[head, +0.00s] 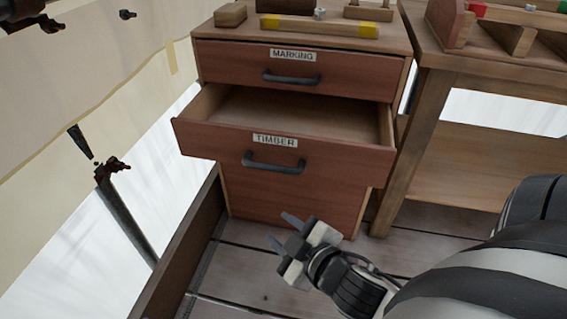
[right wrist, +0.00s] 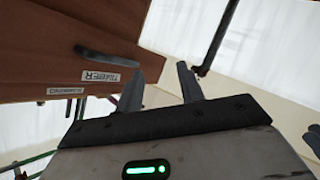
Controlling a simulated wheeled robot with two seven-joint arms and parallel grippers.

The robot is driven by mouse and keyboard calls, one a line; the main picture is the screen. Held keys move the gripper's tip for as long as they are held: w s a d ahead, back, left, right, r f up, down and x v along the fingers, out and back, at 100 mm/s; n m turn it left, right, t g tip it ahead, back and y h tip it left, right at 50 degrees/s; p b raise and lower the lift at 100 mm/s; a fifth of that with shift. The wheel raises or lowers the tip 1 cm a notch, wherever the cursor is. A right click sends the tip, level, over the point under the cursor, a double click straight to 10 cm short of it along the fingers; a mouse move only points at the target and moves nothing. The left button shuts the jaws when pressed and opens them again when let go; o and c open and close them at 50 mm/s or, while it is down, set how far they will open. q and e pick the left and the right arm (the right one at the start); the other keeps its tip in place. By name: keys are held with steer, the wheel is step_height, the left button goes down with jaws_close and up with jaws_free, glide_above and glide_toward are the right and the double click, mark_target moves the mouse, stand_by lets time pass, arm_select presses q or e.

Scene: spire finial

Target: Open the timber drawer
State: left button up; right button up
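The timber drawer (head: 283,148) is pulled out of the wooden cabinet, and its inside shows empty in the head view. Its dark handle (head: 274,162) sits below the TIMBER label; the handle also shows in the right wrist view (right wrist: 105,57). My right gripper (head: 287,230) is below and in front of the drawer, apart from the handle. Its two fingers (right wrist: 160,88) are spread with nothing between them. My left gripper is not in view.
The marking drawer (head: 340,75) above is shut. Wooden blocks and a yellow-ended bar (head: 318,26) lie on the cabinet top. A wooden bench (head: 480,75) stands at right. Plank floor (head: 245,270) is open in front, with a low wooden edge (head: 180,255) at left.

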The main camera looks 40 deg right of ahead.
steer(key=s+d+r+n+t+h, duration=0.1)
steer(key=s+d+r+n+t, duration=0.15)
steer(key=d+n, duration=0.35)
steer(key=n+p, duration=0.2)
steer(key=n, duration=0.1)
glide_toward(280, 171)
steer(key=w, duration=0.4)
steer(key=w+f, duration=0.1)
steer(key=w, duration=0.4)
steer(key=shift+w+d+f, duration=0.25)
steer(key=shift+d+f, duration=0.05)
steer(key=shift+d, duration=0.05)
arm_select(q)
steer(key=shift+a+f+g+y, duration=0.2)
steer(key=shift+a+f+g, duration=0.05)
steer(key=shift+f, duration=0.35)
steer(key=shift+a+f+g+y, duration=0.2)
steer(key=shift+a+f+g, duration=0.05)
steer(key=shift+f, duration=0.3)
arm_select(e)
steer(key=shift+w+f, duration=0.1)
steer(key=shift+w, duration=0.6)
